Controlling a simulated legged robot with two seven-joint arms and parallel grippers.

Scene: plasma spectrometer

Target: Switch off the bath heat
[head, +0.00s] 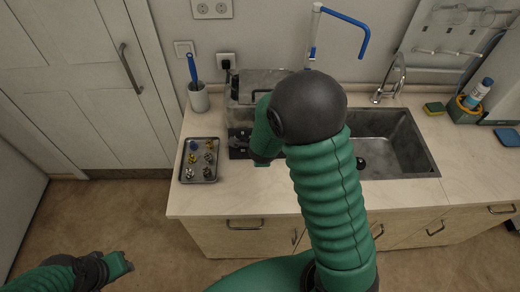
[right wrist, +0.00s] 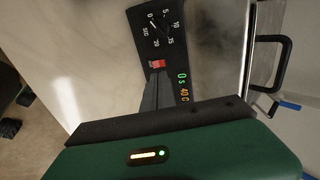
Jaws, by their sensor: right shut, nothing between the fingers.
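The bath (head: 262,82) is a metal tank at the back of the counter, partly behind my right arm. Its black control panel (right wrist: 186,60) shows in the right wrist view with a numbered dial (right wrist: 163,28), a red rocker switch (right wrist: 157,64), a green "0 s" readout (right wrist: 181,76) and an orange "40 C" readout (right wrist: 185,95). My right gripper (right wrist: 156,76) is shut and empty, its fingertips just below the red switch in the picture. I cannot tell whether they touch it. My left gripper (head: 122,264) is low at the left, away from the counter; its jaws are unclear.
A metal tray (head: 199,160) with several small parts stands left of the panel, with a brush holder (head: 199,98) behind it. The sink (head: 395,145) and tap (head: 390,85) are to the right. A sponge (head: 434,108) lies beyond. The counter front is clear.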

